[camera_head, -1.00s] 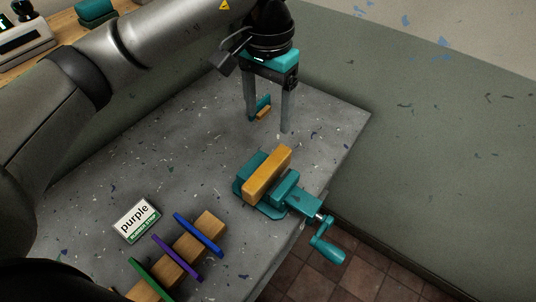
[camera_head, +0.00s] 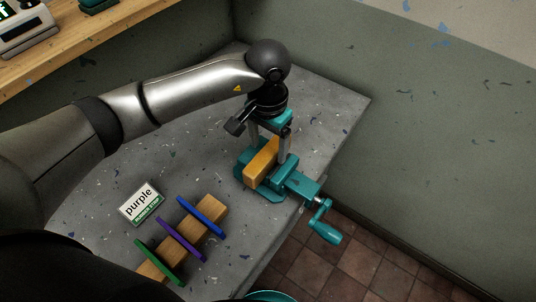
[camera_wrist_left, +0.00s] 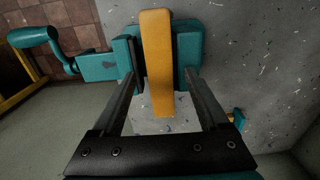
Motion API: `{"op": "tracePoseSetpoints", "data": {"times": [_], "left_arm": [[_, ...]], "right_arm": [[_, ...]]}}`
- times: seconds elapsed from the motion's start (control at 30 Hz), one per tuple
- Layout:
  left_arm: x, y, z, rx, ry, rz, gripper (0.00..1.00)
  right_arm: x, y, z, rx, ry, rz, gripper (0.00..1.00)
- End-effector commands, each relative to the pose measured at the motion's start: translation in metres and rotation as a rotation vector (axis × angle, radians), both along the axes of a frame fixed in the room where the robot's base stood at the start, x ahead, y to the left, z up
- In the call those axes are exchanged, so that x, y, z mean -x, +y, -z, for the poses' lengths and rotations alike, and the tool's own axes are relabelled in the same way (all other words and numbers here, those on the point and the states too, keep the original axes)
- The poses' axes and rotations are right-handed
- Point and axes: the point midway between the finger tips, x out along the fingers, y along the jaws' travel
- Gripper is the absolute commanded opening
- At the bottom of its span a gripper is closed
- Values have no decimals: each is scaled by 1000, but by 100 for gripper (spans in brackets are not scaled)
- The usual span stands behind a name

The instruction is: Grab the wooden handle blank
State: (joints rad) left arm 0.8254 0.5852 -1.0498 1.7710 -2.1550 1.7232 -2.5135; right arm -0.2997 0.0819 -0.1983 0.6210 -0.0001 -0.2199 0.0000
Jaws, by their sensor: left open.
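The wooden handle blank (camera_head: 262,162) is an orange-yellow block standing in the jaws of a teal vise (camera_head: 276,194). In the left wrist view the blank (camera_wrist_left: 157,62) runs up the middle of the picture, with the teal vise (camera_wrist_left: 188,50) on both sides of it. My left gripper (camera_head: 268,155) is open, pointing down over the vise, one finger on each side of the blank. In the left wrist view its fingers (camera_wrist_left: 160,85) are spread apart, with the near end of the blank between them. Contact cannot be told. My right gripper is not in view.
The vise's crank handle (camera_head: 324,222) sticks out over the table's front edge. A wooden rack with green, purple and blue discs (camera_head: 181,241) and a card reading "purple" (camera_head: 140,204) lie to the left. A wall (camera_head: 420,150) borders the grey table (camera_head: 335,110).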

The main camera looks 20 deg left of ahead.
Motion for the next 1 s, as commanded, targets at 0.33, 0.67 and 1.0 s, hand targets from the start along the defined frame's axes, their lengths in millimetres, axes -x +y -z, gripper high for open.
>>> {"op": "tracePoseSetpoints", "data": {"times": [0.33,0.67,1.0], "left_arm": [[0,0,10,0,-1,0,78],[0,0,10,-1,-1,0,40],[0,0,9,-1,-1,0,2]], "right_arm": [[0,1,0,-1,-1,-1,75],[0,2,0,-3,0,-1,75],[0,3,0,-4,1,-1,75]]}}
